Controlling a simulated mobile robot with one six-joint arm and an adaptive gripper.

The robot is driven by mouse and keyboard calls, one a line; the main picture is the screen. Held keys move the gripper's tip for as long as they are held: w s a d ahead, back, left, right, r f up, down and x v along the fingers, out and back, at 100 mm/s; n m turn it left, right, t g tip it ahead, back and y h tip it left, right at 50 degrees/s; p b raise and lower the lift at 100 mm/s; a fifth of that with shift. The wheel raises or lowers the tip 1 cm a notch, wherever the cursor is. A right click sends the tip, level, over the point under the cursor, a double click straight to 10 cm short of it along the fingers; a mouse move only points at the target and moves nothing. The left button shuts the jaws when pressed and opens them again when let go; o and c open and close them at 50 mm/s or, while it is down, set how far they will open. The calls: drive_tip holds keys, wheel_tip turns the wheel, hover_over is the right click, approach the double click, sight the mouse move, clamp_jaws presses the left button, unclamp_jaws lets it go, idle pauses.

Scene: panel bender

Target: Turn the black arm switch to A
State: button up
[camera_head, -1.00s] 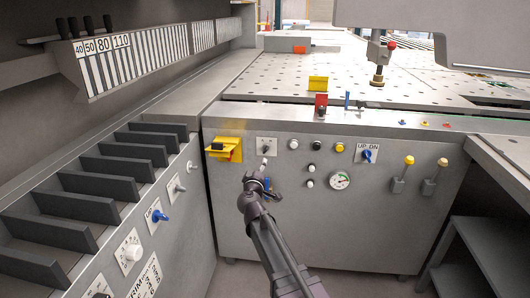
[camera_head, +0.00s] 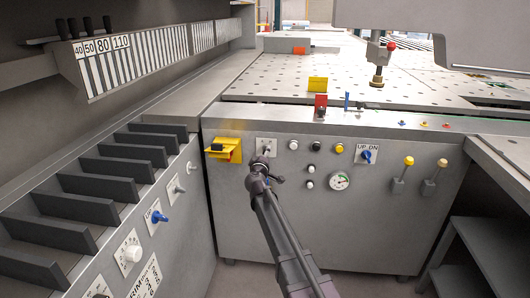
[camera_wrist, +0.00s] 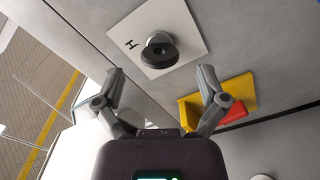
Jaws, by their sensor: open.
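The black arm switch (camera_wrist: 158,53) shows in the wrist view as a dark round knob on a light stem, on a white plate (camera_wrist: 182,20). A letter that looks like H is printed beside it; I see no A. In the head view the plate (camera_head: 271,139) is on the grey front panel, and my gripper partly covers the switch. My gripper (camera_wrist: 161,72) is open and empty. In the wrist view its two fingers stand on either side of and below the knob, apart from it. In the head view my gripper (camera_head: 262,161) is just in front of the plate.
A yellow bracket (camera_head: 233,156) sticks out left of the plate; the wrist view shows it (camera_wrist: 238,88) close to the right finger. Several buttons, a gauge (camera_head: 339,181) and an UP/DN switch (camera_head: 367,156) are to the right. A side panel (camera_head: 185,235) stands left.

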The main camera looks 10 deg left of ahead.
drive_tip(key=shift+w, duration=1.6)
drive_tip(key=c, duration=1.2)
